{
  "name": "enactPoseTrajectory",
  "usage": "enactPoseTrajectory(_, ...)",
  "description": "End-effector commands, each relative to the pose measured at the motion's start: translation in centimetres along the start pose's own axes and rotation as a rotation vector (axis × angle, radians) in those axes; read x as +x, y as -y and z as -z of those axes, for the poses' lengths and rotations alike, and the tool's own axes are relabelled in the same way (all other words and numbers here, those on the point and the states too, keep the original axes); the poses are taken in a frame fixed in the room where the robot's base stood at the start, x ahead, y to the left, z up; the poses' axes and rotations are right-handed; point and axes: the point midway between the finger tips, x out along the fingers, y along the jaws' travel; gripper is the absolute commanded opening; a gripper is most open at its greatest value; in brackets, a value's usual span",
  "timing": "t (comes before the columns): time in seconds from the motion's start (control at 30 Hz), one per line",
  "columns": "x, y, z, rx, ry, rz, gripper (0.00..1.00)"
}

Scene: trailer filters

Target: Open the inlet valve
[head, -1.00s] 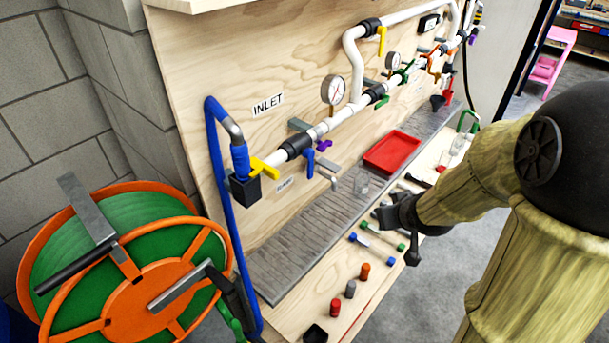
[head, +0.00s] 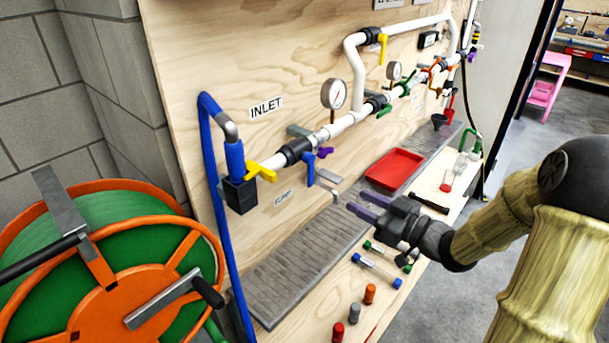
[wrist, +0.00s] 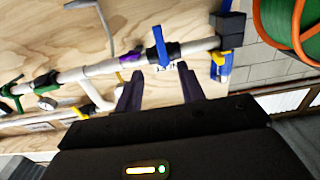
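The inlet valve's yellow handle (head: 262,168) is at the left end of the white pipe on the plywood panel, below the INLET label (head: 266,107). The handle points along the pipe at a slant, beside a black block (head: 239,194) with a blue hose. In the wrist view the yellow handle (wrist: 219,58) is at upper right, next to the black block. My gripper (head: 364,204) is open and empty, its purple fingers spread. It is in front of the panel, right of the handle and apart from it. The fingers (wrist: 160,82) also show in the wrist view.
A blue valve handle (head: 310,169) and a purple one (head: 325,152) are right of the yellow handle. A red tray (head: 394,168) and small bottles are on the bench. An orange and green hose reel (head: 120,265) is at lower left.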

Motion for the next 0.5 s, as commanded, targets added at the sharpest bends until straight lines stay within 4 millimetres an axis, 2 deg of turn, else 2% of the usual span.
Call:
enactPoseTrajectory(0.17,0.5,0.0,0.0,-0.001,0.001,0.001,0.39)
enactPoseTrajectory(0.27,1.5,0.0,0.0,-0.001,0.001,0.002,0.39)
enactPoseTrajectory(0.5,5.4,0.1,0.0,-0.001,0.001,0.003,0.39)
